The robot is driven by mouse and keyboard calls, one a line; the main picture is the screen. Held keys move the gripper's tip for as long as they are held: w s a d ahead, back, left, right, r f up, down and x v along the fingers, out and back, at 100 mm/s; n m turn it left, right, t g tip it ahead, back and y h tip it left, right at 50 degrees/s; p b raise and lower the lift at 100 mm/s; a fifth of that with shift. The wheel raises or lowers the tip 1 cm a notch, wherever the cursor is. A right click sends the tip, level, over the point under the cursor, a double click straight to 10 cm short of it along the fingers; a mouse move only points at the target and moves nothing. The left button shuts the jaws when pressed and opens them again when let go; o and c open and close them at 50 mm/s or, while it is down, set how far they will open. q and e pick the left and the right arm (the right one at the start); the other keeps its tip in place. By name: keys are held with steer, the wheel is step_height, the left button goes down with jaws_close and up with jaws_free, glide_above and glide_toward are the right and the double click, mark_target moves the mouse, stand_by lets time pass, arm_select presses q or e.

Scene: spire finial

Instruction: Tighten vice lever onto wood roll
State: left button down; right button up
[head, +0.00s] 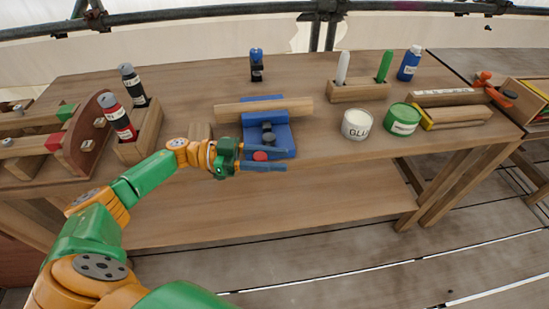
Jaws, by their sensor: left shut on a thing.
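A blue vice (283,138) stands near the front edge of the wooden table. A pale wood roll (235,111) lies crosswise in it, between the blue jaws. A dark screw part shows on the front of the vice. My left gripper (280,160) is at the front of the vice, with its two blue-grey fingers pointing right. They are shut around the vice lever, whose red end (260,156) shows between them. The rest of the lever is hidden by the gripper. My right gripper is out of view.
A glue tin (356,124) and a green tin (403,119) stand right of the vice. A marker holder (358,91) and a blue bottle (409,63) are behind them. Bottles in a wooden block (140,140) and a rack stand left. A small blue-topped item (256,65) stands behind the vice.

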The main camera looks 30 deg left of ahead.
arm_select(q)
steer(key=c, duration=0.5)
jaws_free()
steer(key=shift+f, duration=0.1)
steer(key=s+d+r+p, duration=0.2)
steer(key=s+r+p, duration=0.3)
steer(key=s+r, duration=0.1)
steer(key=s+d+r+p, duration=0.3)
steer(key=s+r+p, duration=0.2)
steer(key=s+r, duration=0.2)
steer(key=shift+d, duration=0.25)
